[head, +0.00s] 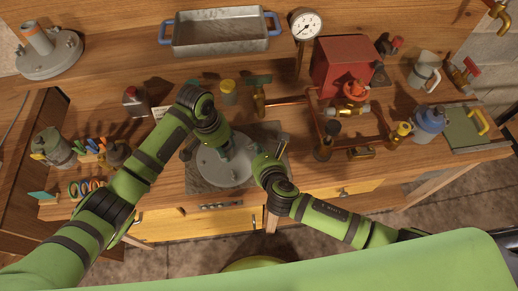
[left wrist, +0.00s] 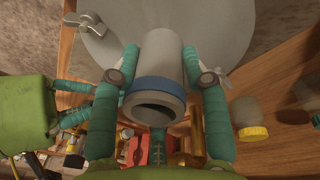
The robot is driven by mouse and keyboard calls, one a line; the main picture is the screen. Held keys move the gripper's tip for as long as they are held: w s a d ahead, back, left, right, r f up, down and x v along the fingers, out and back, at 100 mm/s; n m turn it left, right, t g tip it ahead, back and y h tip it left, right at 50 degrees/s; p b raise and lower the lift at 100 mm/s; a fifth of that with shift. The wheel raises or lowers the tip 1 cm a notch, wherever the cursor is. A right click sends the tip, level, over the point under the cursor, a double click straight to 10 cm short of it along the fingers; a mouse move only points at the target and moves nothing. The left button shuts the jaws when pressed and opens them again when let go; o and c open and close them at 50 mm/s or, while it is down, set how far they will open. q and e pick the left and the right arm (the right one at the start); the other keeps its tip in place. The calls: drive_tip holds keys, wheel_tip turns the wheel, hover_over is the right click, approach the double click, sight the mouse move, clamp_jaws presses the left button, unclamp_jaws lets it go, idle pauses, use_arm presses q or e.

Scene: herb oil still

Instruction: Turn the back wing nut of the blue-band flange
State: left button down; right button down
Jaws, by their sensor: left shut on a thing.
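The blue-band flange (left wrist: 158,62) is a grey pipe with a blue band near its open end, rising from a grey round plate (head: 225,165). My left gripper (left wrist: 158,82) is shut on this pipe, one teal finger on each side. One wing nut (left wrist: 92,22) shows on the plate's upper left in the left wrist view, and another (left wrist: 218,78) beside the finger at right. I cannot tell which is the back one. My right gripper (head: 265,165) is low beside the pipe. Its teal fingers also show in the left wrist view (left wrist: 85,102), with tips partly hidden behind my left finger.
Copper piping and a red box (head: 345,68) stand to the right. A yellow-lidded jar (head: 229,92) is behind the plate. A metal tray (head: 222,32) and a gauge (head: 305,24) are at the back. Another flange (head: 48,58) sits at top left.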

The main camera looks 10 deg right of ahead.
use_arm(q)
drive_tip(key=shift+s+d+f, duration=0.15)
drive_tip(key=shift+s+f, duration=0.05)
use_arm(e)
drive_tip(key=shift+f, duration=0.1)
use_arm(q)
drive_tip(key=shift+d, duration=0.1)
use_arm(e)
drive_tip(key=shift+s+a, duration=0.15)
drive_tip(key=shift+a, duration=0.6)
drive_tip(key=shift+s+a, duration=0.1)
drive_tip(key=shift+s, duration=0.3)
drive_tip(key=s, duration=0.1)
drive_tip(key=s+d, duration=0.1)
drive_tip(key=s, duration=0.1)
drive_tip(key=shift+f, duration=0.15)
use_arm(q)
drive_tip(key=shift+w+a, duration=0.1)
drive_tip(key=shift+a, duration=0.1)
use_arm(e)
drive_tip(key=v, duration=1)
drive_tip(key=shift+r, duration=0.2)
drive_tip(key=shift+s+d, duration=0.1)
drive_tip(key=shift+d, duration=0.05)
